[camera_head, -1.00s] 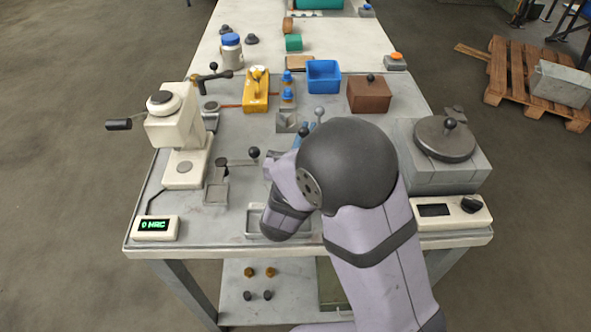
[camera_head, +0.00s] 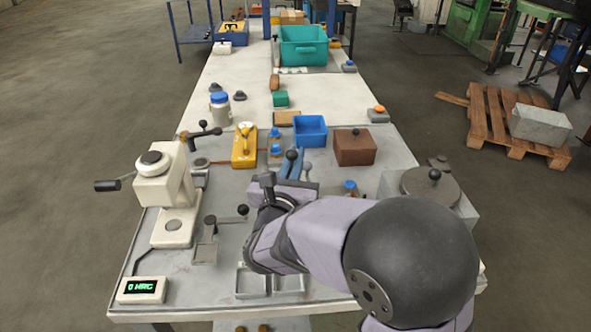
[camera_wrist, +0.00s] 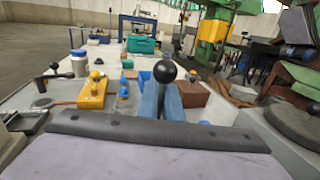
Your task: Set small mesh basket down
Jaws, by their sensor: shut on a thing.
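My gripper (camera_head: 291,165) is near the middle of the grey bench, its blue fingers pointing away from me. It is shut on a stem topped by a dark ball knob, which rises between the blue fingers in the wrist view (camera_wrist: 160,103). I take this knob to be the handle of the small mesh basket (camera_wrist: 165,71). The basket's mesh body does not show in either view, hidden by my fingers and wrist, so I cannot tell whether it touches anything.
A grey ball knob (camera_head: 308,167) stands just right of my gripper. Beyond are a yellow device (camera_head: 244,148), a blue bin (camera_head: 310,128) and a brown box (camera_head: 354,148). A white press (camera_head: 166,200) stands left, a round-lidded unit (camera_head: 425,185) right. Shallow metal trays (camera_head: 252,284) lie at the front.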

